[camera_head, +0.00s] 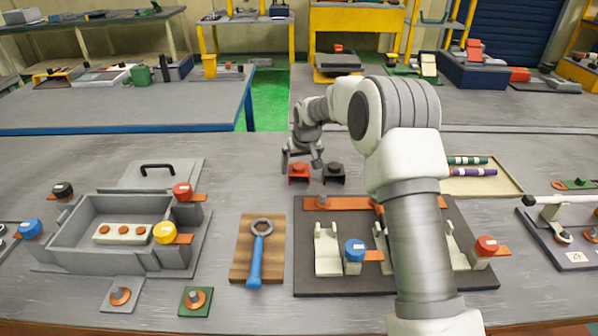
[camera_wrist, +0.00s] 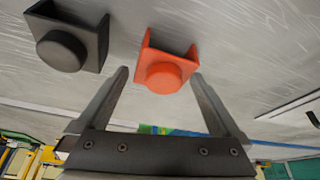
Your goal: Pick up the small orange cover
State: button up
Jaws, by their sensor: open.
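The small orange cover (camera_head: 299,173) is a red-orange U-shaped piece with a round knob, on the grey table. In the wrist view the orange cover (camera_wrist: 168,66) lies ahead of and between the fingertips. A similar dark grey cover (camera_head: 333,174) stands just to its right in the head view; in the wrist view the dark cover (camera_wrist: 66,45) is at upper left, outside the fingers. My gripper (camera_head: 301,160) is open and empty, close behind the orange cover. Its two spread fingers (camera_wrist: 160,76) show in the wrist view, with no clear contact on the cover.
A dark fixture board (camera_head: 308,284) with white brackets and colored knobs lies in front, partly behind my arm. A blue wrench (camera_head: 256,262) lies on a wooden board. A grey box (camera_head: 60,240) stands at left, a tray (camera_head: 510,185) of rods at right.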

aim_at(300, 164)
jog(key=c, duration=1.2)
jog(key=shift+r, duration=0.1)
notch_tip(300, 164, up, 4)
jog(key=shift+r, duration=0.2)
jog(key=s+d+r, duration=0.1)
jog(key=d+r, duration=0.1)
jog(key=d, duration=0.1)
jog(key=s+d+r, duration=0.1)
jog(key=d+r, duration=0.1)
jog(key=d, duration=0.2)
jog(key=s+d+r+p, duration=0.1)
jog(key=d+r, duration=0.1)
jog(key=d, duration=0.2)
jog(key=shift+d+r, duration=0.15)
jog(key=shift+r, duration=0.05)
